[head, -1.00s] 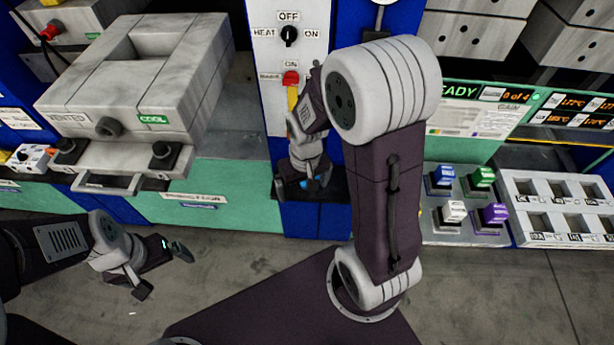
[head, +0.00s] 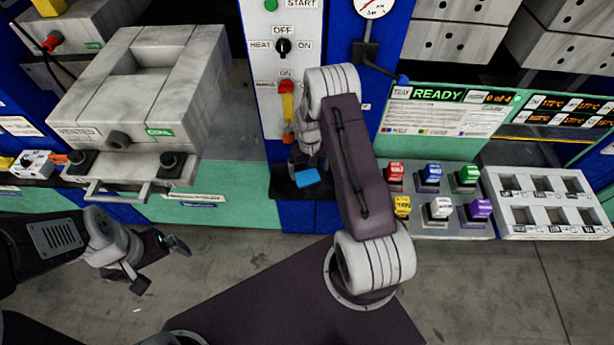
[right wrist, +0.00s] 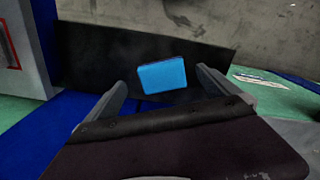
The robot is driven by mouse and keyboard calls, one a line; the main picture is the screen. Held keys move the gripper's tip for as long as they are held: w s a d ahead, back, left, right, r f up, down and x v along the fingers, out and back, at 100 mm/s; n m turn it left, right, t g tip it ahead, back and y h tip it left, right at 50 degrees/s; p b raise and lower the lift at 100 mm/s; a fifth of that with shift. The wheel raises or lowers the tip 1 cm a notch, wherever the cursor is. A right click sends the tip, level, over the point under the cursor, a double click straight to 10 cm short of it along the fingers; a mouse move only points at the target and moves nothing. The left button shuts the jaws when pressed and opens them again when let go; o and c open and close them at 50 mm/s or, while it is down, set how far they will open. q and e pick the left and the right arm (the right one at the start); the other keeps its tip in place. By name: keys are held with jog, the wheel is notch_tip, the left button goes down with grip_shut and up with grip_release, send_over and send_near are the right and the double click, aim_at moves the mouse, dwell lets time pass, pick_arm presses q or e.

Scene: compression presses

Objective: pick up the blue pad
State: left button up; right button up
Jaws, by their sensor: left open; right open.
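The blue pad (head: 307,178) lies on a black shelf (head: 284,188) at the foot of the control panel. In the right wrist view the blue pad (right wrist: 162,75) shows ahead, between and beyond the two fingertips. My right gripper (right wrist: 160,85) is open and empty, and its fingers look apart from the pad. My left gripper (head: 160,266) is open and empty, over the floor at the lower left.
A press (head: 130,90) with a handled drawer stands at the left. The panel (head: 262,100) with a red switch rises behind the shelf. Several coloured stamp-like blocks (head: 433,175) and a white compartment tray (head: 500,225) sit at the right. Open floor lies in front.

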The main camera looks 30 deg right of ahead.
aim_at(309, 179)
jog(key=shift+d+f, duration=0.1)
jog(key=shift+f, duration=0.3)
notch_tip(309, 179, down, 4)
jog(key=shift+r+p, duration=0.1)
jog(key=shift+p, duration=0.65)
jog(key=shift+w+f, duration=0.1)
jog(key=shift+f, duration=0.4)
jog(key=c, duration=1.3)
